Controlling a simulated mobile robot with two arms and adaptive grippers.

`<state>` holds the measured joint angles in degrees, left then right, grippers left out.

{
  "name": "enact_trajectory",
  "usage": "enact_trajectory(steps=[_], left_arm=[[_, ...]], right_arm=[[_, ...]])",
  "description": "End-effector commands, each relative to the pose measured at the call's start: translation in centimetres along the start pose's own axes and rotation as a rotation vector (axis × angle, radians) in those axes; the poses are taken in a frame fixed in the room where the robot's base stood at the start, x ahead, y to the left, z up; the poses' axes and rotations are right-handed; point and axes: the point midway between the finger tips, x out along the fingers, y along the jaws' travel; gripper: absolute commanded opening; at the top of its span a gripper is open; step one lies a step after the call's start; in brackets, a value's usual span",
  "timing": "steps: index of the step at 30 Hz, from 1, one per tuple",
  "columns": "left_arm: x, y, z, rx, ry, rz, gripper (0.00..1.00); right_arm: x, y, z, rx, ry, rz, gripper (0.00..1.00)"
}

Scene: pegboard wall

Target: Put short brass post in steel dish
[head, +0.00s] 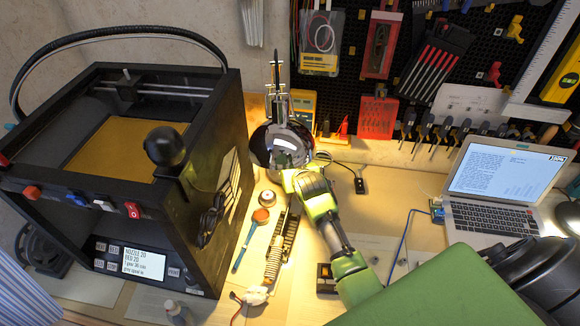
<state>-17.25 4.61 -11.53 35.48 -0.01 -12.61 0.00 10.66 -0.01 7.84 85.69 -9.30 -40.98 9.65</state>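A steel dish (569,218) shows as a round metallic shape at the right edge, beside the laptop and partly cut off by the frame. A short tan, brass-like cylinder (548,134) sits tilted above the laptop screen, by the pegboard; I cannot be sure that it is the brass post. A green arm of mine comes in from the lower right, and its far end (291,178) is at the lamp, well left of the dish. Its fingers cannot be made out, nor whether they hold anything. My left gripper is not in view.
A large black printer (215,215) fills the left. A shiny lamp shade (265,145) stands at the middle back. An open laptop (495,195) is at the right. A blue-handled tool (243,255) lies near the printer. Bare bench (385,205) shows between arm and laptop.

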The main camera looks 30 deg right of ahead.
Motion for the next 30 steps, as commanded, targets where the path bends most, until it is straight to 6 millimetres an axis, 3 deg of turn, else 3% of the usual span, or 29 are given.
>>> enact_trajectory(steps=[4,16,17,18,30], left_arm=[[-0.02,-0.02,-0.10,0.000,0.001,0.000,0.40],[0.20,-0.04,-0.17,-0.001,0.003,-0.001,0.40],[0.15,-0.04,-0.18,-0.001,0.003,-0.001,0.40],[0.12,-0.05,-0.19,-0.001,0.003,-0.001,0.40],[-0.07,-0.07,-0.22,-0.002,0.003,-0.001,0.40]], right_arm=[[1.01,0.01,0.22,0.000,0.000,0.000,0.00],[1.29,-0.01,0.59,0.000,0.000,0.000,0.00],[1.26,-0.01,0.54,0.000,0.000,0.000,0.15],[1.24,-0.01,0.51,0.000,0.000,0.000,0.17],[0.51,-0.03,0.27,0.000,0.000,0.000,0.17]])
